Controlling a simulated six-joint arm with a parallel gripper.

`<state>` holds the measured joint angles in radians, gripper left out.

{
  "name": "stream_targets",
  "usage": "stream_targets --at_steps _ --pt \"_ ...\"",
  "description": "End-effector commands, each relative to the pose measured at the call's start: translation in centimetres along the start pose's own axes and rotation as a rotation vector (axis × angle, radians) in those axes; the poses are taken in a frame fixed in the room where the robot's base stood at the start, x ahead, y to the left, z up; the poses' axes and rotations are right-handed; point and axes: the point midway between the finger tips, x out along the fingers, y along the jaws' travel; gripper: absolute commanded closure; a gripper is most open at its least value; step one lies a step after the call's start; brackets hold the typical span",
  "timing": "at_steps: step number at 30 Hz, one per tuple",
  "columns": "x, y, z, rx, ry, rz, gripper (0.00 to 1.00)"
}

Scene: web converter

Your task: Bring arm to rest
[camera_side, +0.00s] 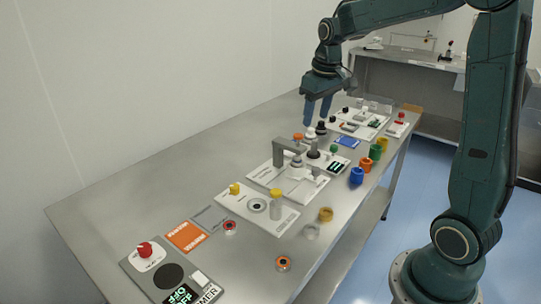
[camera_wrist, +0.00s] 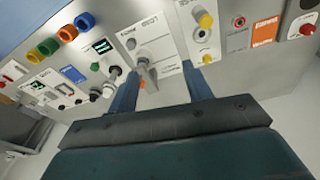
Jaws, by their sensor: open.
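My gripper (camera_side: 318,108) hangs from my arm above the far half of the steel table (camera_side: 120,190), fingers pointing down. In the wrist view my gripper's two blue fingers (camera_wrist: 163,92) stand apart with nothing held between them. Past the fingertips, the wrist view shows a white panel with a grey bracket (camera_wrist: 146,70). The same grey bracket (camera_side: 282,150) stands on the table in the side view, nearer the camera than the fingers. The fingers appear clear of the parts below, though the exact gap is hard to tell.
White panels carry a yellow-topped post (camera_side: 276,200) and small fixtures. Blue (camera_side: 356,176), orange and green cups line the right edge. A red emergency button (camera_side: 145,249) sits at the near end. The left side of the table is bare; a wall stands behind it.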

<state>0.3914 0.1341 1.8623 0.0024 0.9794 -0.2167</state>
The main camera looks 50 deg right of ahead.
Motion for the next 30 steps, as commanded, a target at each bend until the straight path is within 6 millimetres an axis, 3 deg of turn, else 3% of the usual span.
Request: stream_targets --at_steps 6,15,30 --pt "-3.3 -3.6 3.4 -0.034 0.066 -0.002 0.50" --pt "-6.1 -7.3 8.9 -0.076 0.152 -0.017 0.50" --pt "-7.2 -11.1 18.5 -0.141 0.290 -0.068 0.50"
